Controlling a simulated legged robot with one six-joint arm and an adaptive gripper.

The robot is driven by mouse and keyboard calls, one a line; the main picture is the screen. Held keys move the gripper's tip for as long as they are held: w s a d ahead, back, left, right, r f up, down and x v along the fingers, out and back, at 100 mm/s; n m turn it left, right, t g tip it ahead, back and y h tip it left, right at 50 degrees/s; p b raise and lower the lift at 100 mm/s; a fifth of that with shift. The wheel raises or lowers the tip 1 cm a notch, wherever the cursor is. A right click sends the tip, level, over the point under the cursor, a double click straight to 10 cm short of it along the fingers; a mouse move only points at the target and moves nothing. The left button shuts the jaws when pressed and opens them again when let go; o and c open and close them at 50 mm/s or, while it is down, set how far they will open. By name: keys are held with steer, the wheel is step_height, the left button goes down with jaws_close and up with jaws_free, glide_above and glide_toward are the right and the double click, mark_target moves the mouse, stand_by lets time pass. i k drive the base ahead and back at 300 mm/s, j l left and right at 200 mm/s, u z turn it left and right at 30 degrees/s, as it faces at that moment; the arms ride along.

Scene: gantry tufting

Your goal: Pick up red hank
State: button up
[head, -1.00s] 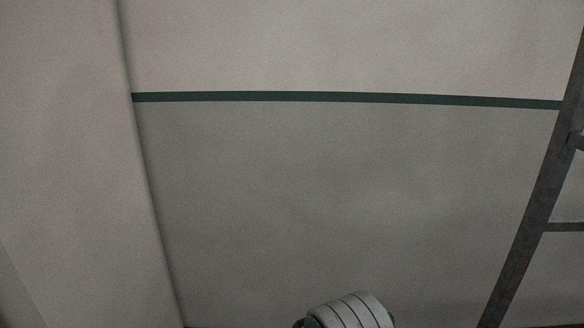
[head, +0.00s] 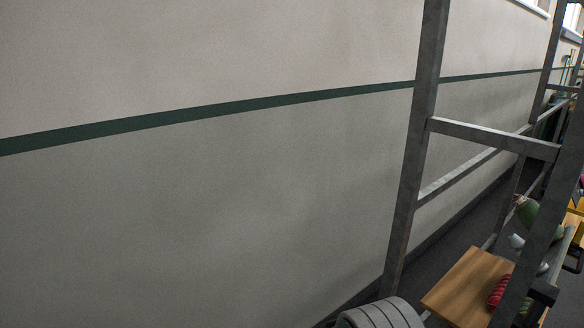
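A red hank (head: 498,291) lies on a wooden board (head: 462,287) at the lower right of the head view. A dark metal post partly hides the board's right side near it. A rounded, ribbed white part of my arm shows at the bottom edge. My gripper is not in view, so I cannot see whether it is open or shut.
A grey metal frame (head: 412,165) with upright posts and crossbars stands at the right, in front of the wall (head: 200,220). Green yarn cones (head: 527,209) and a yellow item (head: 577,207) are beyond the board. Dark floor shows along the wall base.

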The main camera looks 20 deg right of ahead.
mark_target(493, 299)
steer(key=i+z, duration=0.1)
steer(key=z, duration=0.3)
steer(key=i+z, duration=0.1)
steer(key=z, duration=0.25)
steer(key=j+z, duration=0.15)
steer(key=z, duration=0.25)
steer(key=i+j+z, duration=0.1)
steer(key=z, duration=0.3)
steer(key=i+j+z, duration=0.15)
steer(key=z, duration=0.25)
steer(key=i+j+z, duration=0.5)
steer(key=z, duration=0.25)
steer(key=i, duration=0.4)
